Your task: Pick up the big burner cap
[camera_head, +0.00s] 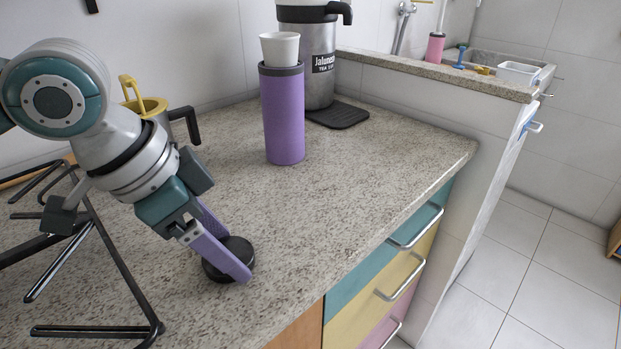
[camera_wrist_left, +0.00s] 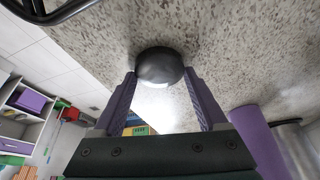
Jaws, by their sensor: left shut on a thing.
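The big burner cap (camera_head: 238,250) is a round black disc at the counter's front part, in the lower middle of the head view. My left gripper (camera_head: 234,257) reaches down to it from the upper left, with one purple finger on each side. It is shut on the cap. In the left wrist view the cap (camera_wrist_left: 160,66) sits between the two fingertips (camera_wrist_left: 159,74), its face dark and shiny. The cap appears to be on or very close to the speckled counter; I cannot tell whether there is a gap. My right gripper is not in view.
A black metal grate (camera_head: 95,331) lies left of the cap. A purple cylinder (camera_head: 284,120) holding a white cup (camera_head: 280,49) stands behind, near a steel tea dispenser (camera_head: 320,80).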

